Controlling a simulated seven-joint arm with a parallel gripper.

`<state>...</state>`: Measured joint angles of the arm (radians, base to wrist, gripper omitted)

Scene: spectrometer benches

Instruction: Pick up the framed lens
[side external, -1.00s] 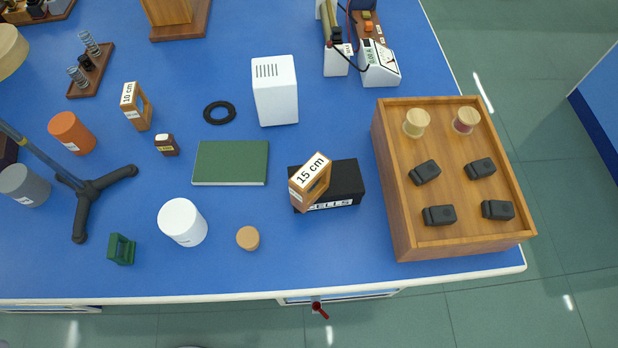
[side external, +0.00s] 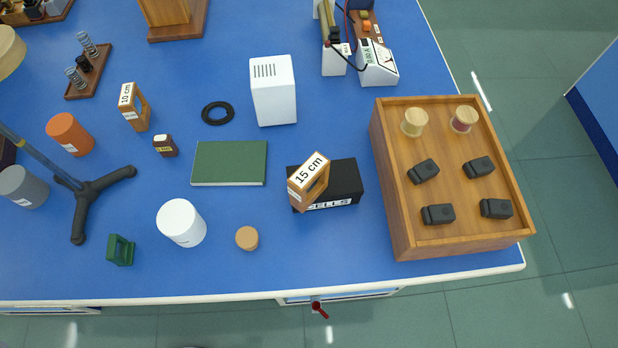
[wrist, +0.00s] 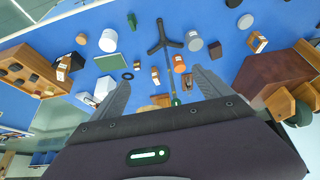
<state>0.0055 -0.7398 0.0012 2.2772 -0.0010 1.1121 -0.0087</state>
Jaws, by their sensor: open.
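Two wooden framed pieces with white labels show in the side external view. One, labelled "15 cm" (side external: 309,181), stands tilted against or on a black box at the centre right; I cannot tell which. The other, labelled "10 cm" (side external: 136,107), stands at the upper left. In the wrist view the 15 cm frame (wrist: 63,66) is at the left, and the 10 cm frame (wrist: 155,75) is ahead, between the fingers. My gripper (wrist: 160,85) is open and empty, well apart from both frames. It is not in the side external view.
A black box (side external: 345,181) is by the 15 cm frame. A wooden tray (side external: 390,190) is to its right, a green book (side external: 229,163) to its left. An orange cylinder (side external: 70,134), black ring (side external: 207,112) and small brown bottle (side external: 165,146) surround the 10 cm frame. A tripod stand (side external: 88,188) is nearby.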

